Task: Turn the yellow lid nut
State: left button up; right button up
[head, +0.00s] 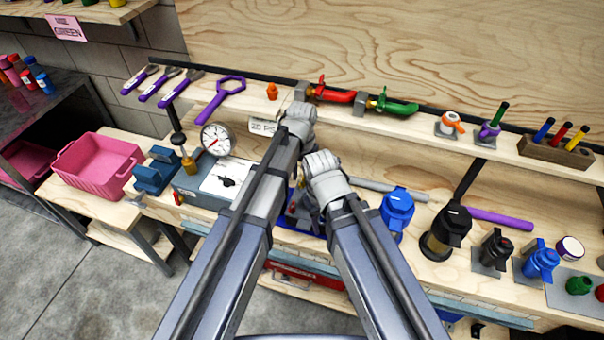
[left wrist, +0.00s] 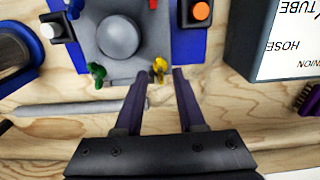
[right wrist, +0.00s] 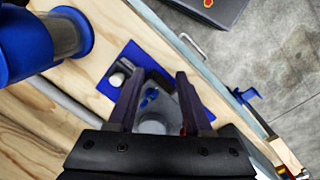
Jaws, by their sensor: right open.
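The yellow lid nut (left wrist: 159,68) is a small wing nut on the rim of a grey domed lid (left wrist: 118,38), seen in the left wrist view. My left gripper (left wrist: 160,72) is open, its two fingertips on either side of the nut with gaps visible. A green nut (left wrist: 97,73) sits left of it and part of a red one (left wrist: 153,4) shows at the top. My right gripper (right wrist: 159,75) is open above the same unit, with a blue nut (right wrist: 150,95) between its fingers and red beside one finger. In the head view my arms hide most of the unit.
The unit stands on a blue plate (left wrist: 185,45) with an orange button (left wrist: 201,11). A grey labelled box (left wrist: 250,40) is close on the right. A grey rod (left wrist: 80,108) lies nearby. Blue (head: 396,212) and black (head: 446,232) canisters stand to the right, below a tool shelf (head: 440,130).

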aim_at(302, 181)
pick_arm(q)
notch_tip(302, 181, up, 6)
jog(key=p, duration=0.5)
